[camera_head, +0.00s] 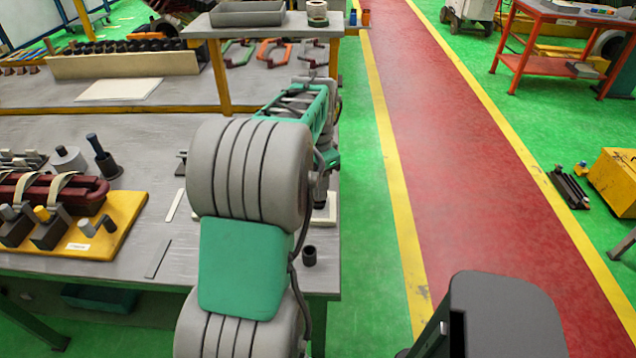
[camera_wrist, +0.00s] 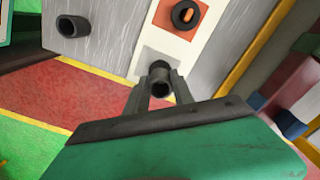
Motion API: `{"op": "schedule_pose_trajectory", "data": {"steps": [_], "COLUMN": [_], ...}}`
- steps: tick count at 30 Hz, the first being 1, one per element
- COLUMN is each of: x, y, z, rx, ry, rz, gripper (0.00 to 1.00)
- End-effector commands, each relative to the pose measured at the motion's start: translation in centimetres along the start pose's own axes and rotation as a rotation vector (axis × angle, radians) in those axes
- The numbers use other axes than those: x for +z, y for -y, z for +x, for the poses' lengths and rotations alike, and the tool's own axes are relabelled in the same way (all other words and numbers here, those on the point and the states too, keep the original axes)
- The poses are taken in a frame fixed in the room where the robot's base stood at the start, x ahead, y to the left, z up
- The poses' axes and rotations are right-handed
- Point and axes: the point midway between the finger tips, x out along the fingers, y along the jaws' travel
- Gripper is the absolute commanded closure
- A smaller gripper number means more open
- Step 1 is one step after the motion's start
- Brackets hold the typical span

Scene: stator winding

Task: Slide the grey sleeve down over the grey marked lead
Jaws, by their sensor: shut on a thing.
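In the wrist view my gripper (camera_wrist: 160,86) is shut on a dark grey, hollow sleeve (camera_wrist: 159,76), its open end toward the camera. The sleeve is over or near a grey patch (camera_wrist: 147,62) on a white board (camera_wrist: 172,46). The grey marked lead cannot be made out; the sleeve and fingers cover that spot. I cannot tell whether the sleeve is around the lead. In the head view my arm hides the gripper, and only an edge of the white board (camera_head: 327,210) shows.
A dark ring (camera_wrist: 185,15) sits on an orange patch of the board. A dark hollow tube (camera_wrist: 72,26) stands apart on the bench; it also shows in the head view (camera_head: 309,256). A yellow fixture (camera_head: 120,225) with a red coil is at the left. The aisle right of the bench is clear.

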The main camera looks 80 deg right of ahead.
Motion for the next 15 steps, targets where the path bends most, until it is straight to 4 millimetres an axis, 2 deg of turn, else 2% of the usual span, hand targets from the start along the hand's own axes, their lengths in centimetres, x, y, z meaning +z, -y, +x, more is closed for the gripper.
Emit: {"op": "schedule_pose_trajectory", "data": {"steps": [6,7,15], "x": [-0.03,-0.03,-0.03], "y": [0.01,0.01,0.01], "z": [0.00,0.00,-0.02], "rx": [-0.001,-0.001,-0.001], "ry": [-0.001,-0.001,-0.001], "rz": [0.001,0.001,0.000], "gripper": [1.00,0.69,0.47]}}
